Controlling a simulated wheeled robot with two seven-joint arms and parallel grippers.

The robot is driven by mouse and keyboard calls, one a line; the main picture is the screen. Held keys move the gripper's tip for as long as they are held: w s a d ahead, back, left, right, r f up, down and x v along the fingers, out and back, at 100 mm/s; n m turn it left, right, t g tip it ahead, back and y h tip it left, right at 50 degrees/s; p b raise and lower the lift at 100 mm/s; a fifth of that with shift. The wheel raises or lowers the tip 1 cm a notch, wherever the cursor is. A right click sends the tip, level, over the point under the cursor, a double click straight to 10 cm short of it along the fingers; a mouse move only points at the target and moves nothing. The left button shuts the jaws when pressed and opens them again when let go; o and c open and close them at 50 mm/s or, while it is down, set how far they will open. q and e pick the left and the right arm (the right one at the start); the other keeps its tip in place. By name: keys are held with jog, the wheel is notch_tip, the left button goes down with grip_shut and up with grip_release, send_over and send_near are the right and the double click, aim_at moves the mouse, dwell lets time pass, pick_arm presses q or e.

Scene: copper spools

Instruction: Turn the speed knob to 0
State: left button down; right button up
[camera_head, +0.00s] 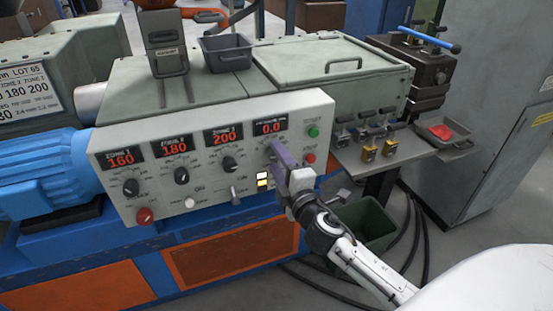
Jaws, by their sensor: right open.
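The grey control panel (215,155) faces me on the machine. Its far-right red display (270,127) reads 0.0; the small label above it is hard to read. The knob below that display is mostly hidden behind my right gripper (277,148), so I cannot tell its pointer's direction. The purple fingers of the right gripper reach up to the panel at that spot. The gripper is open, with its fingers at or around the knob; contact cannot be told. My left gripper is not in view.
Three zone displays read 160, 180 and 200, with black knobs (182,175) below. A green button (313,130) and red button (309,158) sit right of the gripper. A side shelf (370,170) holds small padlock-like items. A green bin (366,222) stands below.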

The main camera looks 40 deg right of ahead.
jog(key=v, duration=0.9)
jog(key=shift+s+b, duration=0.25)
jog(key=shift+b, duration=0.05)
jog(key=s+a+f+m+g+y+p, duration=0.2)
jog(key=s+a+f+m+g+y, duration=0.1)
jog(key=s+a+f+m, duration=0.3)
jog(key=s+a+f+m+g+y+p, duration=0.1)
jog(key=s+a+f+m+g+y, duration=0.2)
jog(key=s+a+f, duration=0.8)
notch_tip(320, 180, down, 5)
jog(key=m+g, duration=0.2)
jog(key=m, duration=0.1)
jog(key=shift+r+y+p, duration=0.15)
jog(key=shift+y+p, duration=0.25)
